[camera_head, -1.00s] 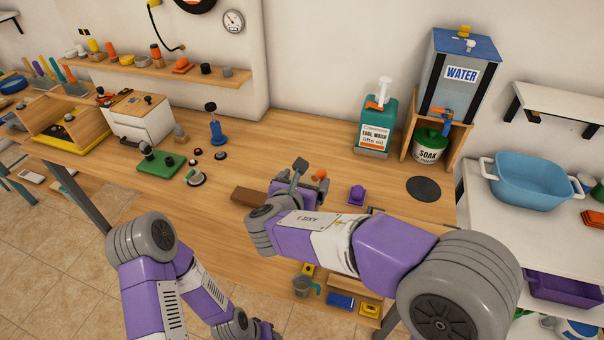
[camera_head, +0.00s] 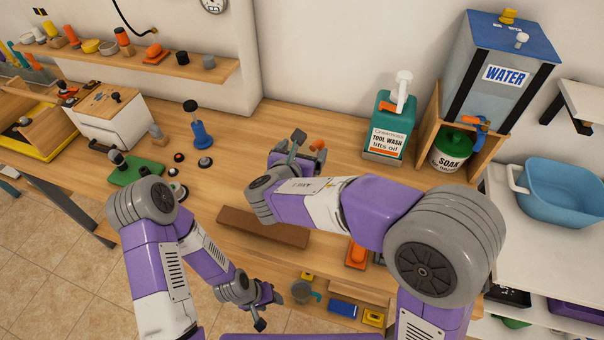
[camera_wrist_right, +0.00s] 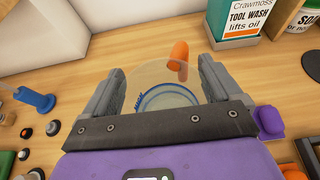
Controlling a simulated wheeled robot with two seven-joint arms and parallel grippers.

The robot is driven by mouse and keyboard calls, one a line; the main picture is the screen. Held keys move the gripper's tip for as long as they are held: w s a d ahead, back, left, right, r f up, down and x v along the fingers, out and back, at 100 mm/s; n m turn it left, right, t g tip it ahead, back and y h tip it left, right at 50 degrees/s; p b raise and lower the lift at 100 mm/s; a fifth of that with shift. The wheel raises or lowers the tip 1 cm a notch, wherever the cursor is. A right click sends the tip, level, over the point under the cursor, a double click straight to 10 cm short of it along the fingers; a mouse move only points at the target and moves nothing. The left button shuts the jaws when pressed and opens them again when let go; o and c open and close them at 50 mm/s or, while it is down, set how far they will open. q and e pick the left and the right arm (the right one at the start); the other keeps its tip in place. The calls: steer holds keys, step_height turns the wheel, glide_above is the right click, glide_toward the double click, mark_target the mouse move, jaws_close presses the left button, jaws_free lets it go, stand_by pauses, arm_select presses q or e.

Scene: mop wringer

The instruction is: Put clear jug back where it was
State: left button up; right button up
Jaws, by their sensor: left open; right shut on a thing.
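The clear jug (camera_wrist_right: 160,78) is see-through, with a blue ring and an orange handle (camera_wrist_right: 179,57). In the right wrist view it sits between the two fingers of my right gripper (camera_wrist_right: 165,92), which is shut on it. In the head view my right gripper (camera_head: 297,152) is over the wooden bench, and mostly only the jug's orange handle (camera_head: 318,145) shows beside it. I cannot tell whether the jug touches the bench. My left gripper (camera_head: 264,312) is open and empty, low in front of the bench.
The green tool wash bottle (camera_head: 389,125) and the water tank (camera_head: 497,75) with the soak tub (camera_head: 452,149) stand behind to the right. A brown bar (camera_head: 262,228) lies near the front edge. A blue-based tool (camera_head: 199,128) stands left. Bench between is mostly clear.

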steer(key=shift+f+b, duration=0.9)
steer(key=shift+f, duration=2.05)
steer(key=shift+f, duration=0.1)
steer(key=o, duration=1.6)
steer(key=shift+f, duration=0.1)
steer(key=shift+o, duration=0.2)
steer(key=shift+r, duration=0.2)
steer(key=p+v, duration=0.2)
steer(key=v, duration=1)
